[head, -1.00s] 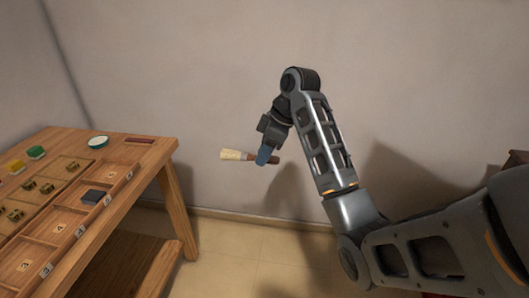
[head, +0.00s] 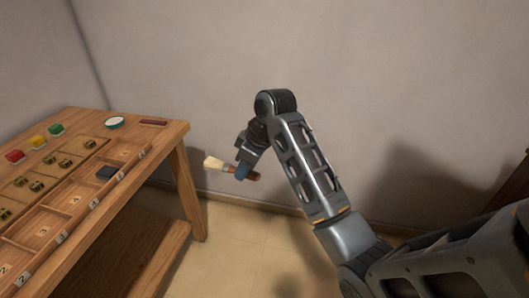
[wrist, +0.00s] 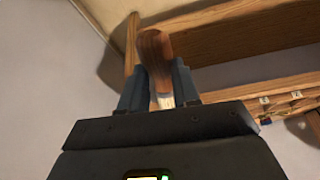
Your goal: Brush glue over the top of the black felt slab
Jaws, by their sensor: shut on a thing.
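The black felt slab (head: 106,172) lies in a compartment of the wooden tray near the table's right side. A small round dish (head: 114,122) with a dark rim and pale inside stands near the back of the table; I cannot tell its contents. My gripper (head: 243,170) is shut on a brush and holds it in the air to the right of the table. The brush has pale bristles (head: 213,162) pointing left and a brown handle. In the wrist view the brown handle (wrist: 155,48) sits between the blue-grey fingers.
The wooden table (head: 172,134) stands at the left. Red (head: 15,156), yellow and green (head: 56,129) blocks lie along its back, with small brass-coloured pieces in the tray. A dark red strip (head: 153,122) lies near the back right corner. Open floor (head: 235,245) lies right of the table.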

